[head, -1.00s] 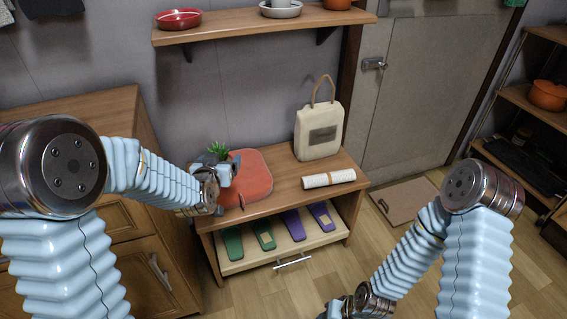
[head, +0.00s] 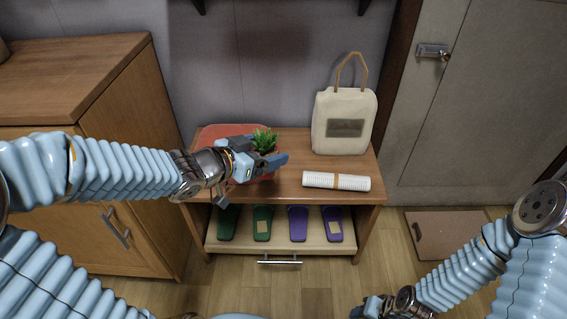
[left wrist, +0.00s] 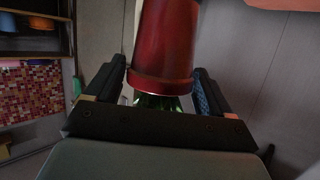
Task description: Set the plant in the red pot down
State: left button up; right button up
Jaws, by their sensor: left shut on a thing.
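The plant has spiky green leaves (head: 264,139). My left gripper (head: 268,163) is around its pot over the shelf unit's top, hiding most of the pot in the head view. In the left wrist view the red pot (left wrist: 165,45) appears upside down between the two fingers, with green leaves (left wrist: 158,101) near the palm. The gripper is shut on it. I cannot tell whether the pot's base touches anything. My right gripper (head: 372,307) is low at the bottom of the head view, away from the unit; its fingers are unclear.
The wooden unit's top (head: 290,187) carries a red mat (head: 222,131) behind my left gripper, a cream bag (head: 345,138) and a rolled white paper (head: 336,181). An open drawer (head: 279,236) below holds green and purple items. A cabinet (head: 140,110) stands left.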

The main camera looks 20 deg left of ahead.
pick_arm(q)
jog(key=shift+w+d+f+b, duration=0.5)
jog(key=shift+w+f+b, duration=0.75)
jog(key=shift+w+f, duration=0.95)
jog(key=shift+w+d+f+b, duration=0.55)
jog(key=shift+w+f+b, duration=0.75)
jog(key=shift+w+f, duration=0.9)
jog(key=shift+w+d+f+b, duration=0.5)
jog(key=shift+w+f+b, duration=0.75)
jog(key=shift+w+f, duration=0.9)
jog(key=shift+r, duration=0.1)
jog(key=shift+f, duration=0.3)
jog(key=o, duration=1.2)
jog(key=shift+r, duration=0.1)
